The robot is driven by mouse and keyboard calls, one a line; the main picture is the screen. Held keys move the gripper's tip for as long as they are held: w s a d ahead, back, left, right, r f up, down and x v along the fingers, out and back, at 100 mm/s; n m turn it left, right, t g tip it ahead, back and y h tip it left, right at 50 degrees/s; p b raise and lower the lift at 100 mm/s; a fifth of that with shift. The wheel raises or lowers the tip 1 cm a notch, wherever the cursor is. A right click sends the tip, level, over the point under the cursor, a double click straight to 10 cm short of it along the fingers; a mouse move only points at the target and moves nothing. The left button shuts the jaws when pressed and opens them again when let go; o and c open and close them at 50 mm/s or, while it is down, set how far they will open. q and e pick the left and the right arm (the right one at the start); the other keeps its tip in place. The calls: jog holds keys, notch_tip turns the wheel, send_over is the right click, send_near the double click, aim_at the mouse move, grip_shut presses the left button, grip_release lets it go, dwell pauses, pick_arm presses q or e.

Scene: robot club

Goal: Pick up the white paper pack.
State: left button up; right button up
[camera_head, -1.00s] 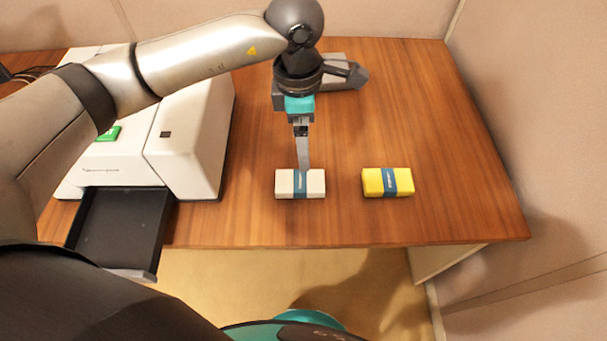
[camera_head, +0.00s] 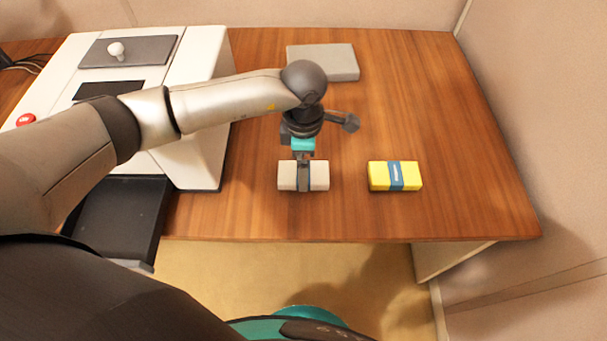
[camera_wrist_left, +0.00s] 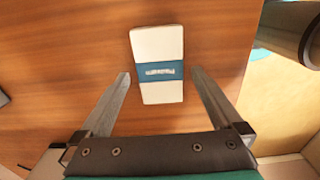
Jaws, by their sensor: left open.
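The white paper pack (camera_head: 287,176) with a blue band lies flat on the wooden table in the head view. It also shows in the left wrist view (camera_wrist_left: 158,45), whole and lying between the lines of my two fingers. My left gripper (camera_head: 303,180) is directly over the pack in the head view and hides part of its middle. In the wrist view the left gripper (camera_wrist_left: 160,75) is open, with one finger on each side of the pack and a gap to both. The height of the fingertips above the table cannot be told. My right gripper is not in view.
A yellow pack (camera_head: 380,176) with a blue band lies to the right of the white one. A white machine (camera_head: 205,120) with an open black tray (camera_head: 115,215) stands at left. A grey box (camera_head: 330,62) lies behind. The table's right side is clear.

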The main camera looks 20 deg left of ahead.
pick_arm(q)
jog(key=shift+f, duration=1.15)
jog(key=shift+r, duration=0.1)
jog(key=c, duration=1.4)
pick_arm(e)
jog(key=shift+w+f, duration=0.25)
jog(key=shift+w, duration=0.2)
